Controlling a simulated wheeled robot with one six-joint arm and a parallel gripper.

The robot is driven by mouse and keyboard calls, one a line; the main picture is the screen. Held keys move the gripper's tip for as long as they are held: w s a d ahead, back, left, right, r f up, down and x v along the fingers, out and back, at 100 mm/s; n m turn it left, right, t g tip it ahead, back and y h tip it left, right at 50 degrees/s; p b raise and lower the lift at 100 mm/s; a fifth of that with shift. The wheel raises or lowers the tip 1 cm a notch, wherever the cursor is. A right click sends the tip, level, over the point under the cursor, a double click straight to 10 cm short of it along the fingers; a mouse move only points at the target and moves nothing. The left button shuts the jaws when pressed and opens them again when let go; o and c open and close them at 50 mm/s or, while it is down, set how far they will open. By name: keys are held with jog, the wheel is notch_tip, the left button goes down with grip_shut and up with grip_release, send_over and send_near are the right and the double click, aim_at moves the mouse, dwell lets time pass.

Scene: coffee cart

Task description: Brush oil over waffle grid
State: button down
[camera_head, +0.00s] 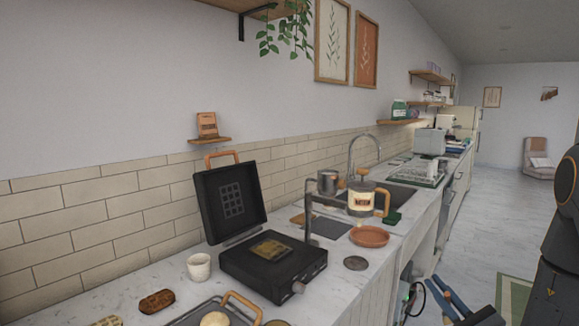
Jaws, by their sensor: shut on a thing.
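The black waffle maker (273,265) stands open on the counter, its lid (229,205) raised at the left. A golden-brown patch lies on its lower grid (271,248). A small white cup (199,267) stands left of it. A brown, dark-patterned oblong object (157,301) lies farther left; I cannot tell whether it is a brush. My gripper (450,298) appears as dark and blue-grey parts low at the right, beside and below the counter, well away from the waffle maker. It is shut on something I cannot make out. No oil is clearly visible.
A tray (184,319) sits at the front edge. A dark upright post (307,215) stands by the waffle maker. A press pot (362,199), a terracotta dish (369,237) and a sink (394,197) are to the right. Open floor (487,225) lies right of the counter.

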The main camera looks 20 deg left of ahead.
jog(key=w+a+r+n+g+y+p, duration=0.15)
jog(key=a+r, duration=0.25)
jog(key=a, duration=0.4)
jog(key=w+a+r+n+g+y, duration=0.1)
jog(key=w+a+r+g+y, duration=0.25)
jog(key=a, duration=0.45)
jog(key=w+a+r+n+g+y, duration=0.1)
jog(key=w+a+r+n+g, duration=0.1)
jog(key=a+r, duration=0.45)
jog(key=s+a+r+g+y+p, duration=0.1)
jog(key=a+r, duration=0.3)
jog(key=a, duration=0.4)
jog(key=s+a+r+n+g, duration=0.1)
jog(key=a+r+g, duration=0.1)
jog(key=a+r, duration=0.4)
jog(key=a+r+g+y+p, duration=0.1)
jog(key=a+r, duration=0.2)
jog(key=a, duration=0.6)
jog(key=shift+s+d+f+b, duration=0.15)
jog(key=shift+f+b, duration=0.5)
jog(key=shift+f, duration=1.9)
